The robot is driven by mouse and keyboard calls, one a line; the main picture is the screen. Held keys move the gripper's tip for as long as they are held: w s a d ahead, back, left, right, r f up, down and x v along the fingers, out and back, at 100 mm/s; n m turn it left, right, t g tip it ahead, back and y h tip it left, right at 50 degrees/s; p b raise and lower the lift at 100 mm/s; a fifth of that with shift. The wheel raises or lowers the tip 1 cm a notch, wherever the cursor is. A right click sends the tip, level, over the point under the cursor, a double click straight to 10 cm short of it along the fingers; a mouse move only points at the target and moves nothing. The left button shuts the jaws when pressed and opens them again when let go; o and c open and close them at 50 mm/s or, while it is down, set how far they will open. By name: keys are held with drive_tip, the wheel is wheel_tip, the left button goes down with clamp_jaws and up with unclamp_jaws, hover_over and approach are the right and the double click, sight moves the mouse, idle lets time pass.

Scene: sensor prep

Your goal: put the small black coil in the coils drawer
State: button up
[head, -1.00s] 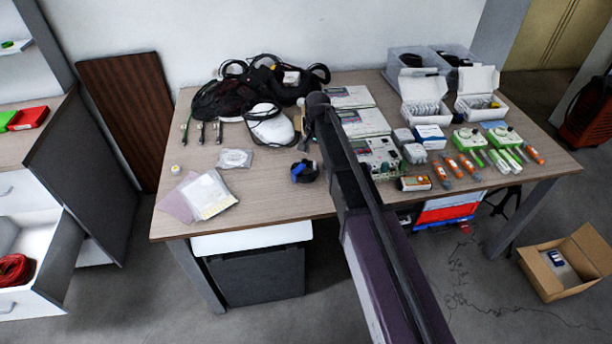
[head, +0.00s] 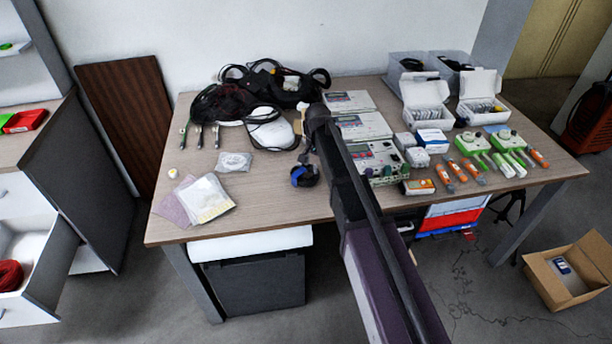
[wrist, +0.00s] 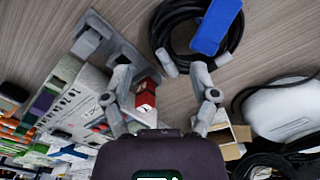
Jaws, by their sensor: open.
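The small black coil (head: 304,176) lies on the table, left of my arm in the head view, with a blue tag on it. In the wrist view the black coil (wrist: 160,30) is at the top, its blue tag (wrist: 216,27) across its right side. My gripper (wrist: 161,72) is open and empty, with its fingertips just short of the coil; the right fingertip is near its lower edge. In the head view my arm hides most of the gripper. The drawer (head: 50,262) at the far left is open and holds a red coil (head: 10,274).
Grey-white instruments (head: 362,126) stand right of my arm. A white rounded object (head: 272,135) and dark cables (head: 230,103) lie behind the coil. Flat packets (head: 205,198) lie to the left. Bare tabletop (head: 265,205) shows in front of the coil.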

sight(316, 173)
drive_tip(key=shift+f, duration=0.15)
drive_tip(key=shift+w+f+b, duration=0.1)
drive_tip(key=shift+f+b, duration=2.4)
drive_tip(key=shift+b, duration=0.1)
clamp_jaws()
